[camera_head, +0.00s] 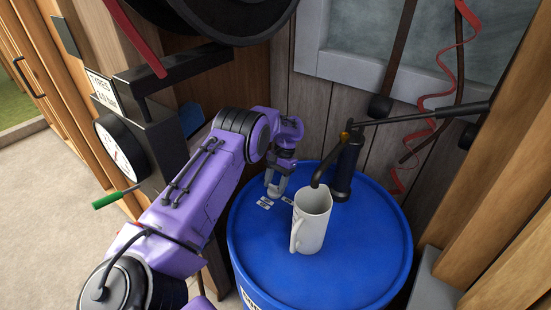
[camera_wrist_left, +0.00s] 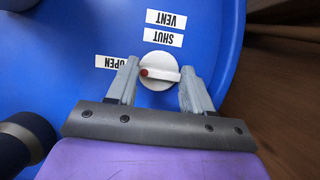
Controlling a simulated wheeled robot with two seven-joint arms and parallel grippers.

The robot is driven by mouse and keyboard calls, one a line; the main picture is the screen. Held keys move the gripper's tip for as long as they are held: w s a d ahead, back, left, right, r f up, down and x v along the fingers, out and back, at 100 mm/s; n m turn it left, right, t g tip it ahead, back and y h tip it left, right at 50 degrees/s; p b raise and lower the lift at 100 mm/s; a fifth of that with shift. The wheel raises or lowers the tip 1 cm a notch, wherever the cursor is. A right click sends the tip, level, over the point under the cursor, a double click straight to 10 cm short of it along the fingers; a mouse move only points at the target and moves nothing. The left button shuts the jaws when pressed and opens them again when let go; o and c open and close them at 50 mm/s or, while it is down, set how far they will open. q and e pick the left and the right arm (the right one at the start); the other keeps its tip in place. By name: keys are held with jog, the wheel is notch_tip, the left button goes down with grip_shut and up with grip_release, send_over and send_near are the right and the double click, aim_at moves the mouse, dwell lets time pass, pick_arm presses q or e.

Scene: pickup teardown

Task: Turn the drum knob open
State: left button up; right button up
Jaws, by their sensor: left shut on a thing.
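The blue drum (camera_head: 345,268) stands upright in the head view. In the left wrist view its round white knob (camera_wrist_left: 161,83) with a raised bar sits on the lid. A red dot (camera_wrist_left: 144,72) marks the bar's left end, close to the OPEN label (camera_wrist_left: 108,61). The SHUT label (camera_wrist_left: 162,37) and VENT label (camera_wrist_left: 166,19) lie beyond the knob; the lettering is upside down there. My left gripper (camera_wrist_left: 160,72) is shut on the knob, one finger at each end of the bar. In the head view the left gripper (camera_head: 275,191) hides the knob. My right gripper is not in view.
A white jug (camera_head: 313,218) stands on the drum lid, right of my left gripper. A dark hand pump (camera_head: 347,166) with a long handle rises behind it. A dial gauge (camera_head: 120,148) and a green-handled tool (camera_head: 108,200) are at the left. Plank walls enclose the back.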

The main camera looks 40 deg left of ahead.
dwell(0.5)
pick_arm(q)
jog(key=o, duration=1)
jog(key=shift+w, duration=0.1)
jog(key=shift+o, duration=0.2)
jog(key=b+v, duration=0.2)
jog(key=v, duration=0.8)
jog(key=shift+r+b, duration=0.15)
jog(key=shift+b, duration=0.25)
jog(key=shift+a, duration=0.2)
